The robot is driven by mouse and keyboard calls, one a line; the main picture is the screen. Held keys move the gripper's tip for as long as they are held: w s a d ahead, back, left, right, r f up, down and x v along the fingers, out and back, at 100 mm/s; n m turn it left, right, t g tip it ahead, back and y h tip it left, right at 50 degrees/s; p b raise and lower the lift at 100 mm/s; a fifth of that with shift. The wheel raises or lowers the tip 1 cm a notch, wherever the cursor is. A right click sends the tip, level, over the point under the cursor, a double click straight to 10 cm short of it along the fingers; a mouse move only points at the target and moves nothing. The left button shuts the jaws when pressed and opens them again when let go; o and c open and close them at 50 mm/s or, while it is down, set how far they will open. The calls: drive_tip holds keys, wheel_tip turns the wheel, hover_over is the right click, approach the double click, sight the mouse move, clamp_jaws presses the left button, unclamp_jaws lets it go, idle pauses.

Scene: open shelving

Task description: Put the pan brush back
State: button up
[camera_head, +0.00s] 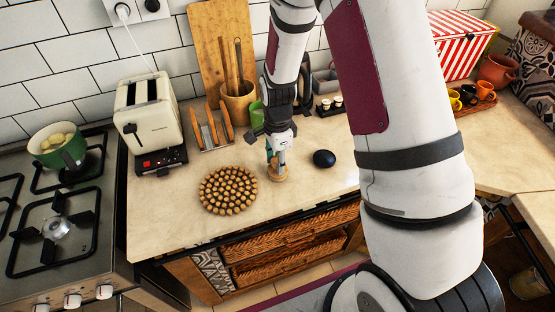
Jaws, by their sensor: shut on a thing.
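My gripper (274,153) points down over the counter, shut on a small wooden thing that looks like the pan brush (278,174). Its pale round end shows below the fingers, low over or touching the counter; I cannot tell which. The fingers hide its upper part. A round trivet of cork-like pieces (228,190) lies just left of it. A dark egg-shaped thing (323,158) lies to its right, apart from it.
Behind the gripper stand a wooden crock with utensils (238,102) and a rack with orange-brown slats (211,133). A toaster (149,115) stands left, beside the stove (50,215). Cups on a tray (478,98) are at right. The front counter is clear right of the trivet.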

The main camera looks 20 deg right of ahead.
drive_tip(key=o, duration=1.2)
drive_tip(key=s+r+n+t, duration=0.1)
drive_tip(key=s+r+n, duration=0.35)
drive_tip(key=r, duration=0.85)
drive_tip(key=s+r+n+t, duration=0.2)
drive_tip(key=s+r+n, duration=0.25)
drive_tip(key=r, duration=0.95)
drive_tip(key=s+r+n+t, duration=0.2)
drive_tip(key=s+r+n, duration=0.3)
drive_tip(key=s+n, duration=0.4)
drive_tip(key=shift+s+b, duration=0.45)
drive_tip(key=shift+s, duration=1.15)
drive_tip(key=shift+d+r, duration=0.1)
